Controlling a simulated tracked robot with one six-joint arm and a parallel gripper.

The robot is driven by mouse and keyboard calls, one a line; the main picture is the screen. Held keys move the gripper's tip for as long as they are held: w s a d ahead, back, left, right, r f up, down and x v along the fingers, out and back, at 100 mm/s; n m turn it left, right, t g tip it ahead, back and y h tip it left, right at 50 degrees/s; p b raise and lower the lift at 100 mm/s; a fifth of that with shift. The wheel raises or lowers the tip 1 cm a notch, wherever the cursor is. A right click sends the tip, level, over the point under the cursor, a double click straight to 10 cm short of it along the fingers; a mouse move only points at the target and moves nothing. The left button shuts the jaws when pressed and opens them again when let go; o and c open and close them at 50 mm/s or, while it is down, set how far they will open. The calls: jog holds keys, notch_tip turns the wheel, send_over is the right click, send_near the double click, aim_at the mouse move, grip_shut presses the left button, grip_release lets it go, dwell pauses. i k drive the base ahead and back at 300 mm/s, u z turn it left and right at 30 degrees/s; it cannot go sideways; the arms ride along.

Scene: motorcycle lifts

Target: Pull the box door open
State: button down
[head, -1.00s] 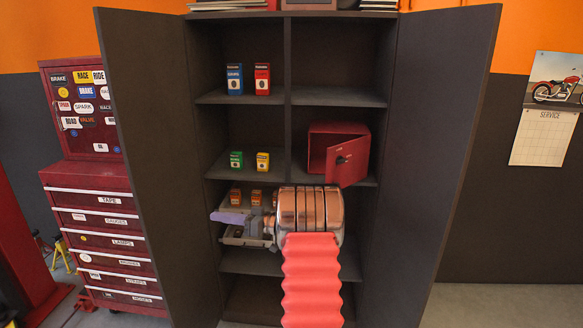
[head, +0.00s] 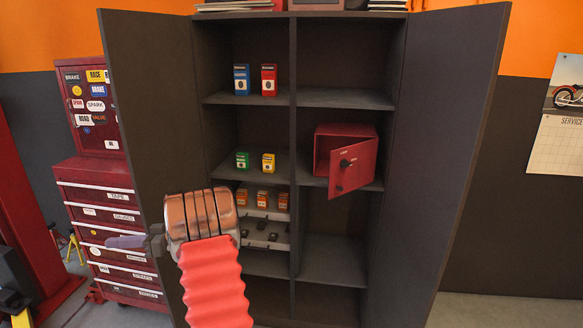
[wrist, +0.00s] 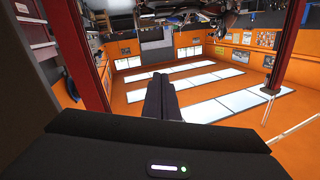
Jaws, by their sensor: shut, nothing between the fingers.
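The red box (head: 324,143) stands on a middle shelf in the right column of the dark cabinet. Its door (head: 365,171) is partly open, hinged at the right, with its free left edge swung out toward me. A dark round knob (head: 345,163) sits on the door's face. My gripper (head: 125,241) is at the lower left, in front of the cabinet's left door, well apart from the box and pointing left. In the wrist view the fingers of my gripper (wrist: 158,98) are together and empty. The box does not show there.
The tall cabinet's left door (head: 150,130) and right door (head: 440,140) stand wide open. Small cartons, such as a blue one (head: 241,79), stand on the left shelves. A red tool chest (head: 110,215) is at the left. Space before the red box is clear.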

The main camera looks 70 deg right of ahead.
aim_at(363, 155)
jog(key=z, duration=0.05)
jog(key=k, duration=1.15)
jog(key=z, duration=0.65)
jog(key=i, duration=1.65)
jog(key=z, duration=0.1)
